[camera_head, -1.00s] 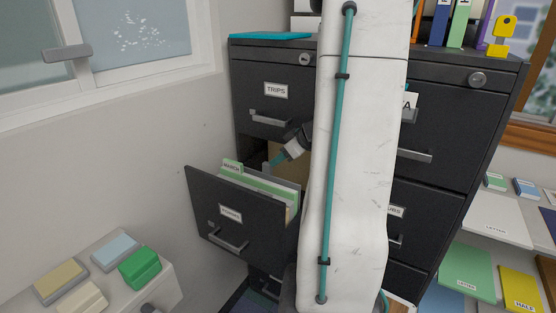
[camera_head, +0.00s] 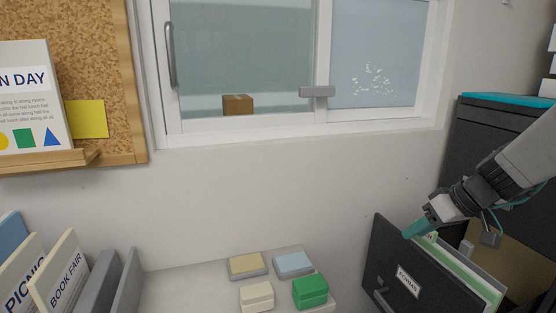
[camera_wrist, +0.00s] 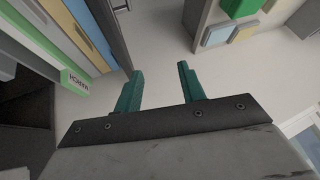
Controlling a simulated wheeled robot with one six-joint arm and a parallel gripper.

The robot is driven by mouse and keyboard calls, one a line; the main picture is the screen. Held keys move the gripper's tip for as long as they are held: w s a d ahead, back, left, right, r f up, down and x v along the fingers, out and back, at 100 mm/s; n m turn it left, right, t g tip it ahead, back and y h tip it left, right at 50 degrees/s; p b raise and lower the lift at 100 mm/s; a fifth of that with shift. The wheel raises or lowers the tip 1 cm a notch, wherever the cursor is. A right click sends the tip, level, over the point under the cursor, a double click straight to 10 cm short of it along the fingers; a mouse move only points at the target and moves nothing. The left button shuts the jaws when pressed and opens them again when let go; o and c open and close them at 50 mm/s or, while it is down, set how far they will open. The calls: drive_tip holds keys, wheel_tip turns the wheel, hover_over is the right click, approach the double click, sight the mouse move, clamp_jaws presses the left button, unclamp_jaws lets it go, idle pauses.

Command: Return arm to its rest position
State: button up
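My gripper (camera_head: 416,229) is at the right in the head view, with its teal fingertips just above the open file drawer (camera_head: 386,257). In the wrist view my gripper (camera_wrist: 158,80) shows two teal fingers spread apart with nothing between them, so it is open and empty. The drawer holds green and tan folders (camera_head: 465,272). The drawer and a green folder tab (camera_wrist: 76,80) show at the left in the wrist view. I cannot tell from the head view whether the fingers touch the drawer front. Part of my arm crosses the cabinet at the right edge.
The dark filing cabinet (camera_head: 480,130) stands at the right. A low shelf (camera_head: 190,292) by the wall bears a green block (camera_head: 310,291) and several pads. A window (camera_head: 250,55) and a corkboard (camera_head: 95,50) are on the wall. The wall space left of the drawer is clear.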

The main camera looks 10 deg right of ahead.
drive_tip(key=s+a+r+g+h, duration=0.1)
drive_tip(key=s+a+g, duration=0.1)
drive_tip(key=s+a, duration=0.3)
drive_tip(key=s+a+r+g, duration=0.1)
drive_tip(key=s+a+r, duration=0.15)
drive_tip(key=a, duration=0.55)
drive_tip(key=s+a+m+g+h, duration=0.1)
drive_tip(key=s+a+m+h, duration=0.1)
drive_tip(key=s, duration=0.7)
drive_tip(key=shift+s+h, duration=0.15)
drive_tip(key=shift+h, duration=0.45)
drive_tip(key=shift+a, duration=0.1)
drive_tip(key=shift+c, duration=0.4)
